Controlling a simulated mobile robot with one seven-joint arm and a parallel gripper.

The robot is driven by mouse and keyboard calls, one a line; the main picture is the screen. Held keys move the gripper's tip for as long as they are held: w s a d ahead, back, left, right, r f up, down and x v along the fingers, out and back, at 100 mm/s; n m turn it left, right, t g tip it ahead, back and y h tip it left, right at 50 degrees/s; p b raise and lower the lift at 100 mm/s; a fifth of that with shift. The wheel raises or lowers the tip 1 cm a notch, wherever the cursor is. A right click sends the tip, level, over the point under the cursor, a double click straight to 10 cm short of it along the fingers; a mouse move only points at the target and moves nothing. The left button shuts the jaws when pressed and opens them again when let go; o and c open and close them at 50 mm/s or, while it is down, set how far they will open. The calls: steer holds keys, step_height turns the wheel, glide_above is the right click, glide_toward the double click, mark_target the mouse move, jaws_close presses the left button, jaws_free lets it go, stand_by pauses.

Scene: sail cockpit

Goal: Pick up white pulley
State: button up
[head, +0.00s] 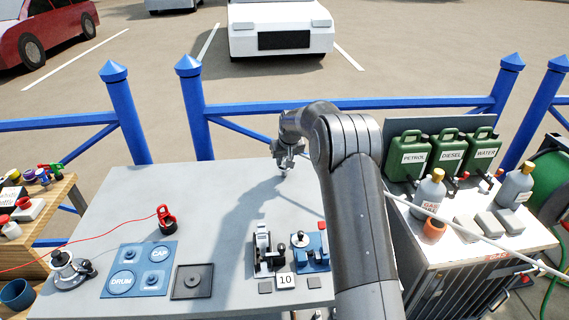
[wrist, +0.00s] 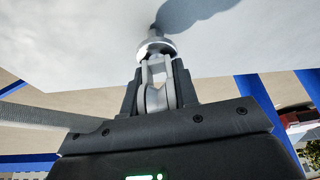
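The white pulley (wrist: 157,98) shows in the wrist view as a pale wheel between two light cheeks, with a round collar and a grey stem beyond it. My gripper (wrist: 160,82) has one dark finger on each side of the pulley, close against its cheeks, with no clear gap visible. In the head view my gripper (head: 288,153) is low over the back part of the grey table (head: 130,205), and a small pale part of the pulley (head: 284,168) shows below it. I cannot tell whether the stem's end touches the table.
On the table are a red shackle-like piece (head: 166,218), a winch (head: 67,270), blue marked mats (head: 140,270), a dark square plate (head: 192,282) and cleat hardware (head: 265,250). Green cans (head: 410,155) and bottles stand on the right cabinet. A blue fence (head: 270,105) runs behind.

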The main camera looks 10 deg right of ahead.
jaws_close()
